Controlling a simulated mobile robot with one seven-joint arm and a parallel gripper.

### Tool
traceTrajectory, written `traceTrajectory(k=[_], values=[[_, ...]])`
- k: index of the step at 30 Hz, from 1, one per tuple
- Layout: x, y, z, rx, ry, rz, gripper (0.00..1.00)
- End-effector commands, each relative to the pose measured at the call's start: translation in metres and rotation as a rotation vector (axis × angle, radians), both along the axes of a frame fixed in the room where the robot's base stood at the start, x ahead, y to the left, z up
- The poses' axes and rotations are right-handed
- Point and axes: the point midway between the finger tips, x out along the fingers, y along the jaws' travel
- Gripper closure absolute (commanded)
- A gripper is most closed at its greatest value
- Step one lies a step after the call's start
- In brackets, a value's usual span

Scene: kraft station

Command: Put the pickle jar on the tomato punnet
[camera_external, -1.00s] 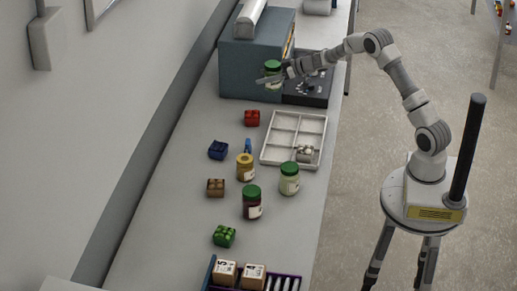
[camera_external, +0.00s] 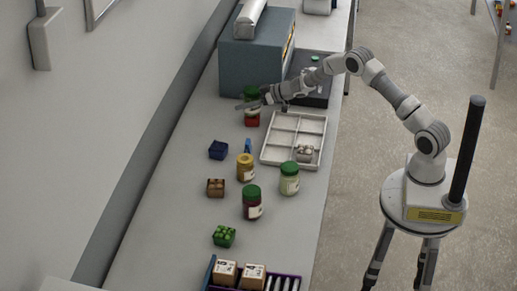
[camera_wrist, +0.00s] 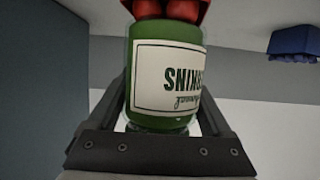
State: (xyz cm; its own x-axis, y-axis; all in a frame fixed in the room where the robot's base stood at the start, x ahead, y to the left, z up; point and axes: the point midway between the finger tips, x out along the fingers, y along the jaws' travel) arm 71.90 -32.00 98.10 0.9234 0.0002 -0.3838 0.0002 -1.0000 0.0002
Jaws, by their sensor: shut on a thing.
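My gripper (camera_external: 252,100) is shut on the pickle jar, a green jar with a green lid (camera_external: 251,91). In the wrist view the jar (camera_wrist: 192,40) sits between the two fingers, with a white label reading "...RKINS" upside down. The tomato punnet (camera_external: 252,121) is a small red box on the bench, just under the jar in the external view. Its red tomatoes show at the top edge of the wrist view (camera_wrist: 150,8), against the jar's end. I cannot tell whether jar and punnet touch.
A white divided tray (camera_external: 293,160) lies to the right of the punnet. A blue punnet (camera_external: 218,150), a yellow-lidded jar (camera_external: 245,167) and more jars and punnets stand nearer the front. A blue-grey box (camera_external: 250,65) stands behind.

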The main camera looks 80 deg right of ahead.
Motion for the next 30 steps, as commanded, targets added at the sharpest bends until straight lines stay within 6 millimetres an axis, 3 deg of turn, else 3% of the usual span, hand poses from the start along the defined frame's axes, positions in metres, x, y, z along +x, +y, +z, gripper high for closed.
traceTrajectory(k=[8,9,11,21,30], values=[[0.001,0.0,-0.002,0.0,-0.004,0.0,1.0],[0.0,0.0,-0.002,0.0,-0.001,0.0,0.09],[0.0,0.0,-0.002,0.0,-0.001,0.0,0.0],[-0.001,0.0,0.003,0.0,0.0,0.0,0.0],[-0.039,-0.001,0.018,-0.001,0.0,-0.002,0.0]])
